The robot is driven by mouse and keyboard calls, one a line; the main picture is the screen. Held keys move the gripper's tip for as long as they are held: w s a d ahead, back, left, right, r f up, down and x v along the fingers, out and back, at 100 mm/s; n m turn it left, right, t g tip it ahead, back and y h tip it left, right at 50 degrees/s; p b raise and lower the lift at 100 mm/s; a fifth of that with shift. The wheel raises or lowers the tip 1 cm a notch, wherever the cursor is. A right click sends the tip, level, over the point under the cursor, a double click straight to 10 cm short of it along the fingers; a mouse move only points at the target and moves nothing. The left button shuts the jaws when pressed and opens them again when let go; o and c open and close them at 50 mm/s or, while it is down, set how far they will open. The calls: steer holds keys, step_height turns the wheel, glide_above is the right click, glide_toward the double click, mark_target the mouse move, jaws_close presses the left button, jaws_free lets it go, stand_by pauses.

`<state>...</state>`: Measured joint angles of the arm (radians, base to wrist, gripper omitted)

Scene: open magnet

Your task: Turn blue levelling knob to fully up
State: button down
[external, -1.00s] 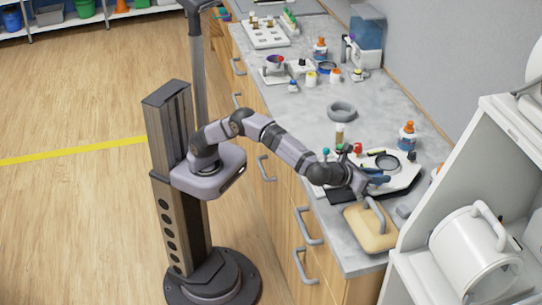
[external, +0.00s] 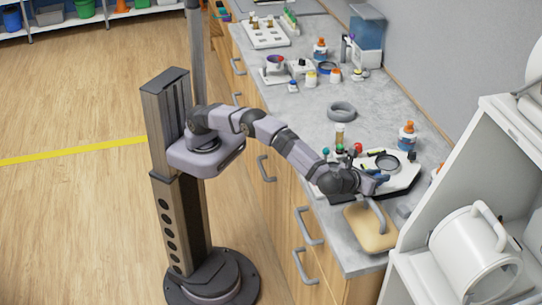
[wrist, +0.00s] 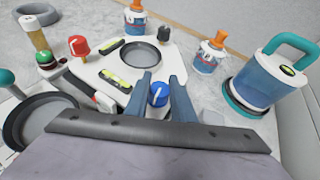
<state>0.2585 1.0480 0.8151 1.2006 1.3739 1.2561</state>
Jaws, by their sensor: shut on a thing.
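The blue levelling knob (wrist: 157,95), with a white pointer line on its top, is at the near corner of a white levelling plate (wrist: 121,70). My gripper (wrist: 161,77) has one finger on each side of the knob and is shut on it. In the external view my gripper (external: 372,183) is over the near part of the plate, and the wrist hides the knob there. A red knob (wrist: 79,45) and a black knob (wrist: 164,33) stand at other corners.
The plate carries a round dark dish (wrist: 140,55) and green-vial levels (wrist: 117,79). Orange-capped bottles (wrist: 209,54) and a blue container with a teal handle (wrist: 267,80) stand to the right. A tan board (external: 370,232) lies close to my gripper, beside a white shelf unit (external: 455,185).

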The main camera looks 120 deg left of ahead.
steer(key=c, duration=1.5)
jaws_free()
steer(key=shift+a, duration=0.1)
steer(key=shift+b+v, duration=0.5)
steer(key=shift+v, duration=3.2)
